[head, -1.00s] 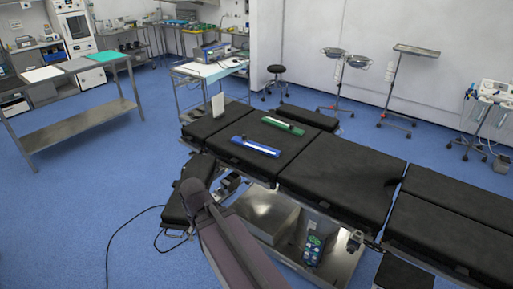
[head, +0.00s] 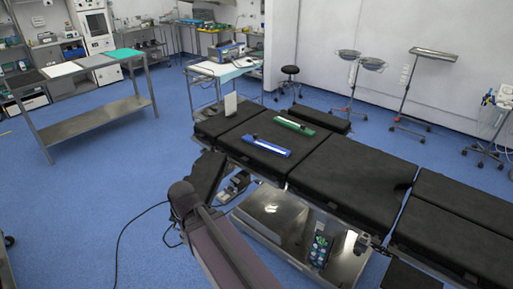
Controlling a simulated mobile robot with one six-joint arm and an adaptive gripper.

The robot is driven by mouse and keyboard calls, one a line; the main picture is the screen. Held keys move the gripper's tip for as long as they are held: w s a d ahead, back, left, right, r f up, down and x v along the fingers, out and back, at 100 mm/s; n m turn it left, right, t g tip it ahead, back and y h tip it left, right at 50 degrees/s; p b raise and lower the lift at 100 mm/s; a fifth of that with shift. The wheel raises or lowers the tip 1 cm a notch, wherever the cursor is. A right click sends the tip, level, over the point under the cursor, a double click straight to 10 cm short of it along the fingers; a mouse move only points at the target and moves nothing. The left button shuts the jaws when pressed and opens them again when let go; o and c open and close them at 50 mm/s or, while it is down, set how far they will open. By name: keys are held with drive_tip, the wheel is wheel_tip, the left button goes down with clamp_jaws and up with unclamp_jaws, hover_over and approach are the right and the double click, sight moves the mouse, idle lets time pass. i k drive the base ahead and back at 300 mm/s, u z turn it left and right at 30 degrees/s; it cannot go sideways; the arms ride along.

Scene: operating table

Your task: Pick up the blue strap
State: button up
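The blue strap (head: 266,146) lies flat on a black pad of the operating table (head: 345,182), near the pad's front edge. It is a long, narrow blue piece with a pale stripe along it. A green strap (head: 295,126) lies behind it and to the right, apart from it and roughly parallel. My gripper is not in view, so whether it is open or shut does not show.
A grey-purple arm-like part rises at the lower middle, in front of the table. A cart (head: 222,69) stands behind the table's left end. A steel bench (head: 92,118) stands far left. A cable (head: 118,245) lies there.

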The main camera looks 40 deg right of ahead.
sight(284, 152)
drive_tip(key=u, duration=1.2)
drive_tip(key=k, duration=0.85)
drive_tip(key=z, duration=3.7)
drive_tip(key=i, duration=0.1)
drive_tip(key=u, duration=2.3)
